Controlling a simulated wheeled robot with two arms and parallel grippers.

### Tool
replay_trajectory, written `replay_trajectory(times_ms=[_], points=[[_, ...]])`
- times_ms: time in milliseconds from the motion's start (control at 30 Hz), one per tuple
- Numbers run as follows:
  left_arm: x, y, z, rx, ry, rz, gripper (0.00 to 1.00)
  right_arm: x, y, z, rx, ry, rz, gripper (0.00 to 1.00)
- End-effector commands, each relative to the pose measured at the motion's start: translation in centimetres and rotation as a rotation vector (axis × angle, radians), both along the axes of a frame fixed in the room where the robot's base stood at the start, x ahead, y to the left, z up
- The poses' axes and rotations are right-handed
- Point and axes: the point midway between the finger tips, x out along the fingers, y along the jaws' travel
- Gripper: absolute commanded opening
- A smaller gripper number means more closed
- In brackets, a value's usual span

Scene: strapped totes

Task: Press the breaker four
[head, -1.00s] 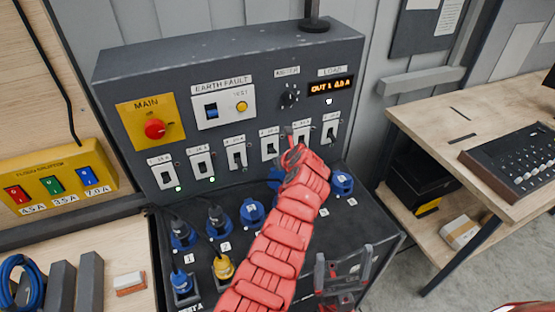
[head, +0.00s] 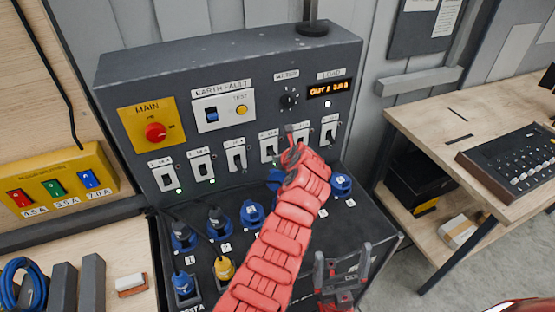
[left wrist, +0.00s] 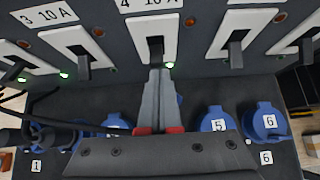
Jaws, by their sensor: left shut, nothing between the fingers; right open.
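Breaker four (head: 269,148) is a dark toggle on a white plate, fourth in the row on the grey panel. In the left wrist view it stands at the top middle (left wrist: 155,48), under the label "4 10 A". My left gripper (left wrist: 157,74) is shut and empty, its tips at the lower end of that toggle; I cannot tell if they touch. A green light is lit just right of the tips. In the head view my red left arm hides the panel below breakers four and five. My right gripper (head: 340,262) is open and empty, low in front of the panel box.
Neighbouring breakers three (head: 236,156) and five (head: 301,138) stand close on both sides. Blue sockets (head: 252,213) and a yellow plug (head: 224,268) with cables lie below. A yellow main switch plate (head: 153,125) is upper left. A wooden bench (head: 430,125) stands right.

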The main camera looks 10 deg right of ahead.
Motion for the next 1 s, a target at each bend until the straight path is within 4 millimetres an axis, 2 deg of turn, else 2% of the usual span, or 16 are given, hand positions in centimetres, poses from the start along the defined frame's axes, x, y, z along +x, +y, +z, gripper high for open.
replay_trajectory(times_ms=[500, 1000], points=[[-4.1, -1.3, 3.4, -0.001, -0.004, -0.006, 0.0, 0.0, 0.0, -2.2, 0.0, 0.0, 0.0, 0.96], [-4.7, -1.3, 3.9, 0.0, 0.001, -0.004, 0.0, 0.0, 0.0, -2.3, 0.0, 0.0, 0.0, 0.96]])
